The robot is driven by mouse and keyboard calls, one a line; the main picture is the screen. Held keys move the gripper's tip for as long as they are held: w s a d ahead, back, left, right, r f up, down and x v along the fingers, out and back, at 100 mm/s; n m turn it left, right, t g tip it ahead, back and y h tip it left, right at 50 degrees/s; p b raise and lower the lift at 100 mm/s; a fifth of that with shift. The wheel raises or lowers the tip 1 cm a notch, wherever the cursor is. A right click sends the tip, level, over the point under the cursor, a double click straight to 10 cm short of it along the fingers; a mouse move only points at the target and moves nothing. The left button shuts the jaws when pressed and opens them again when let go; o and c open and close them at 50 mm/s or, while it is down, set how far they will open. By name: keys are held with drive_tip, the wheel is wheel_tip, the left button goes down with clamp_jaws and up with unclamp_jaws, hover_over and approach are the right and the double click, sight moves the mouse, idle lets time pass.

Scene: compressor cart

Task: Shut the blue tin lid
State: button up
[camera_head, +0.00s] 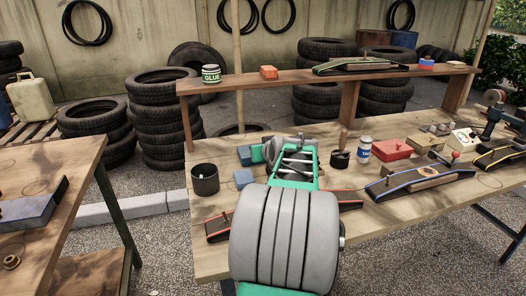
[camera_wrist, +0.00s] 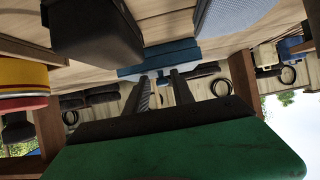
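The blue tin (camera_wrist: 158,56) shows in the wrist view as a wide blue shape on the wooden tabletop, just beyond my fingertips. I cannot tell clearly how far its lid stands open. My gripper (camera_wrist: 160,82) has its two dark fingers apart, with nothing seen between them. The fingertips are close to the tin; whether they touch it I cannot tell. In the head view a small blue part (camera_head: 243,155) shows beside the green end of my arm, likely the tin. My arm hides the fingers there.
A dark cup (camera_head: 205,180) and a blue-grey block (camera_head: 243,178) stand near my arm. A raised shelf (camera_head: 240,82) runs along the bench back. A second black cup (camera_head: 340,158), a blue-and-white can (camera_head: 364,149) and a red box (camera_head: 391,150) stand right.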

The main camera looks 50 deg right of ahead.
drive_tip(key=p+v, duration=0.1)
drive_tip(key=v, duration=0.6)
drive_tip(key=shift+s+a+r, duration=0.1)
drive_tip(key=shift+s+a, duration=0.1)
drive_tip(key=shift+s, duration=0.2)
